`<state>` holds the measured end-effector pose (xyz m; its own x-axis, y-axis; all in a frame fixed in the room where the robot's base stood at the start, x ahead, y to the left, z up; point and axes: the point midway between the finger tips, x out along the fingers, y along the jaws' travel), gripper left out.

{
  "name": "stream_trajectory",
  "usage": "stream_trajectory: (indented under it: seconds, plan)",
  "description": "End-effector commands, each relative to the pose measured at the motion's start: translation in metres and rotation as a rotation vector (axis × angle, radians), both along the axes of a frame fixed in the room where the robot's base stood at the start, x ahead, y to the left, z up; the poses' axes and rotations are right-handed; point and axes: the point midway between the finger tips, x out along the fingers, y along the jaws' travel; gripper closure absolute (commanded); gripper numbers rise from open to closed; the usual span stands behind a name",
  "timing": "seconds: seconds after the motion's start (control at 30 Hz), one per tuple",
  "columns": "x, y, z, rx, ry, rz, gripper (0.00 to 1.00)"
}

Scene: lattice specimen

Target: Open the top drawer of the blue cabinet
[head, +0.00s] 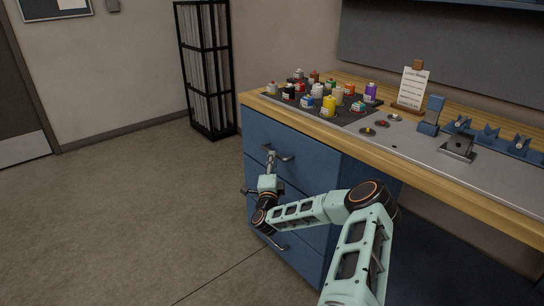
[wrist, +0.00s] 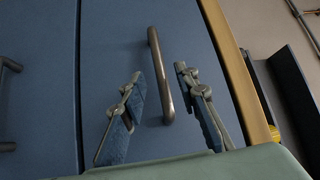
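The blue cabinet (head: 315,172) stands under the left end of the workbench. Its top drawer (head: 262,132) looks closed, with its front flush in the wrist view (wrist: 115,50). The top drawer's grey bar handle (head: 287,158) also shows in the wrist view (wrist: 155,60), where it stands lengthwise. My gripper (head: 271,157) is at this handle. In the wrist view my gripper (wrist: 158,72) is open, with one finger on each side of the handle and gaps between. Whether the fingertips reach past the bar is hard to tell.
A lower drawer handle (head: 274,244) shows below my arm, and another handle (wrist: 7,68) is at the wrist view's left. The wooden worktop edge (head: 350,146) overhangs above, carrying several small bottles (head: 328,106). Open floor (head: 140,215) lies left of the cabinet; a black rack (head: 207,70) stands behind.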

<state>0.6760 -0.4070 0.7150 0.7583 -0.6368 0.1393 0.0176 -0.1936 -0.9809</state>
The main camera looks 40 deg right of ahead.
Motion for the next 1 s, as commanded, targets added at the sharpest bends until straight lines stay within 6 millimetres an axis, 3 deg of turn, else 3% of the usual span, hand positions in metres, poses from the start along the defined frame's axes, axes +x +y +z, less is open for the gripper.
stream_trajectory:
  seconds: [0.3,0.77,1.0]
  plan:
    - [0.033,-0.027,0.005,-0.001,0.000,0.000,0.71]
    - [0.040,-0.033,0.007,-0.001,0.001,0.002,0.71]
    - [0.040,-0.033,0.007,-0.001,0.001,0.002,0.98]
